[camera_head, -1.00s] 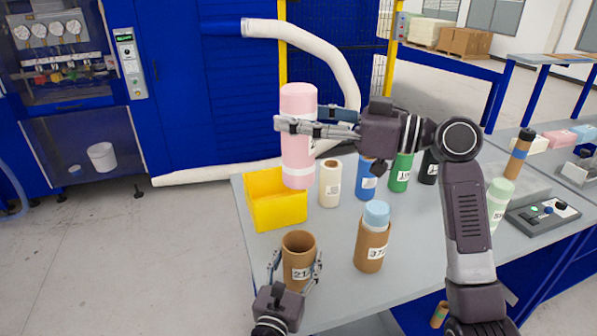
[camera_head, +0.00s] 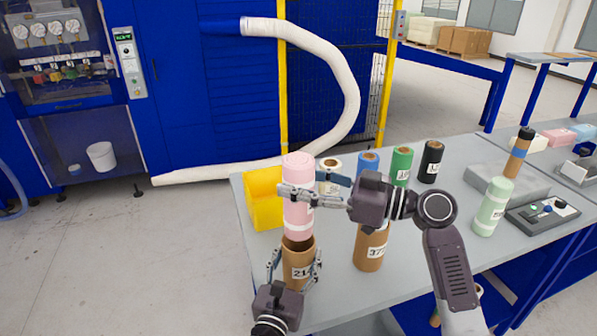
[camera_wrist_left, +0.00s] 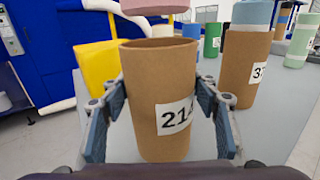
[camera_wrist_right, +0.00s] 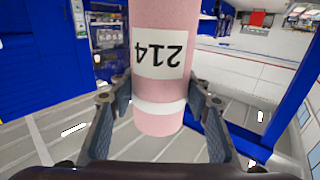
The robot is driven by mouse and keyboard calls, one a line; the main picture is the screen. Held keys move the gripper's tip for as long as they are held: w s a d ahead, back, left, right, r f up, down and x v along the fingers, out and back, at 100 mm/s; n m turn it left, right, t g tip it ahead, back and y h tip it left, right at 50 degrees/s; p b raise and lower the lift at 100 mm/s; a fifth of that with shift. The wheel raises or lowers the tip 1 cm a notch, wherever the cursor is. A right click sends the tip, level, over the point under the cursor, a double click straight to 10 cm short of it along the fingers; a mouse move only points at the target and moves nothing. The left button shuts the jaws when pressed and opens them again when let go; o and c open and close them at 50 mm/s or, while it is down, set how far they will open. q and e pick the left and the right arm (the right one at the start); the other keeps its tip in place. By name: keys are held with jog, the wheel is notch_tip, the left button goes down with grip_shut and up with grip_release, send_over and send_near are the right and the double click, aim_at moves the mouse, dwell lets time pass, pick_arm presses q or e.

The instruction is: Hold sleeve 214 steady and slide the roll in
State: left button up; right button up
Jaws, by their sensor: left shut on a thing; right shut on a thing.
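The brown cardboard sleeve 214 (camera_head: 297,268) stands upright near the table's front left. My left gripper (camera_head: 293,272) is shut around it; the left wrist view shows a finger on each side of the sleeve (camera_wrist_left: 160,130). The pink roll (camera_head: 298,222) is upright above the sleeve, held by my right gripper (camera_head: 310,197), which is shut on it. In the left wrist view the roll's lower end (camera_wrist_left: 152,5) shows above the open mouth, with a gap between. The roll (camera_wrist_right: 160,85) carries a label 214, seen upside down in the right wrist view.
A yellow bin (camera_head: 262,210) stands just left of the roll. Another brown sleeve, 372 (camera_head: 370,250), stands to the right, partly behind my right gripper. Blue (camera_head: 367,165), green (camera_head: 401,165) and black (camera_head: 432,162) rolls stand behind. A pale green roll (camera_head: 492,208) stands farther right.

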aim_at(298, 231)
jog(key=shift+f, duration=0.25)
jog(key=shift+f, duration=0.3)
jog(key=shift+f, duration=0.25)
dwell(0.9)
jog(key=shift+f, duration=1.5)
jog(key=shift+f, duration=0.35)
jog(key=shift+f, duration=1.65)
jog(key=shift+f, duration=0.45)
jog(key=shift+f, duration=1.5)
jog(key=shift+f, duration=0.45)
